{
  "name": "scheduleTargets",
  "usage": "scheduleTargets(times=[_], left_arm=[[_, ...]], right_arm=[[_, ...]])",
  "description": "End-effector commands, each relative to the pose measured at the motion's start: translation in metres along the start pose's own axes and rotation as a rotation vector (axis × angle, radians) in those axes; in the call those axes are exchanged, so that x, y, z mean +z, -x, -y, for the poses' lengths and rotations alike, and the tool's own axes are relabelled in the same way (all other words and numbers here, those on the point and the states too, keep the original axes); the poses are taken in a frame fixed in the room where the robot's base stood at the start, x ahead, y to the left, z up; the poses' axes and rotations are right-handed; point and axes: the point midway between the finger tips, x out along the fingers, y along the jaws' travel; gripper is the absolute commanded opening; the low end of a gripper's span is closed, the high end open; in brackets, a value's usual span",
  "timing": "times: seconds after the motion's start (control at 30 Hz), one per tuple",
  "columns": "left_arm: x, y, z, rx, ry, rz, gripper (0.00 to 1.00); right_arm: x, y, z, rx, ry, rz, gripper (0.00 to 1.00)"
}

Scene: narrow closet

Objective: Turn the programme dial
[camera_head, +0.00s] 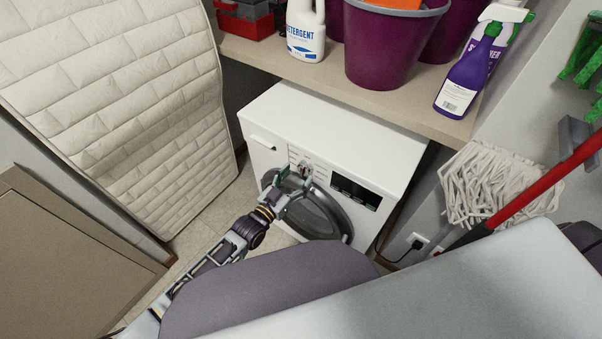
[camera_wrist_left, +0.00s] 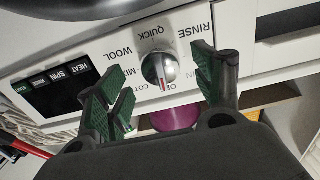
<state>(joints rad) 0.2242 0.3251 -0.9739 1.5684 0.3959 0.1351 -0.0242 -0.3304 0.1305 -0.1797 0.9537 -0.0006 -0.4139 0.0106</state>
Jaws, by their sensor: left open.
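The white washing machine (camera_head: 325,135) stands under a shelf, its front facing me. Its programme dial (camera_wrist_left: 158,70) is a round silver knob with a red mark pointing at the lower label in the left wrist view, seemingly OFF. Labels such as QUICK, RINSE and WOOL surround it, upside down. The dial is small in the head view (camera_head: 304,168). My left gripper (camera_wrist_left: 162,86) is open, with green-padded fingers on either side of the dial in the left wrist view; I see no contact. It also shows at the machine's front in the head view (camera_head: 294,182). My right gripper is out of view.
The wooden shelf (camera_head: 340,88) above holds a detergent bottle (camera_head: 306,35), purple buckets (camera_head: 385,50) and a spray bottle (camera_head: 462,80). A quilted mattress (camera_head: 125,110) leans at left. A mop (camera_head: 490,190) with a red handle is at right.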

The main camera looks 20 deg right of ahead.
Motion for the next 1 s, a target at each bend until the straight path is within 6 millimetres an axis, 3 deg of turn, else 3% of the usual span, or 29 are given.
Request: scheduleTargets(times=[0.3, 0.7, 1.0], left_arm=[[0.0, -0.025, 0.0, 0.0, -0.001, 0.0, 0.68], [0.0, -0.028, 0.0, 0.0, -0.001, 0.0, 0.68], [0.0, -0.028, 0.0, 0.0, -0.001, 0.0, 0.32]], right_arm=[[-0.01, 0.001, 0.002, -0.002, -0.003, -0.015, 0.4], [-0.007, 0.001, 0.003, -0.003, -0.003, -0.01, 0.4], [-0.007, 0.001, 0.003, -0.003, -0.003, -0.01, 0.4]])
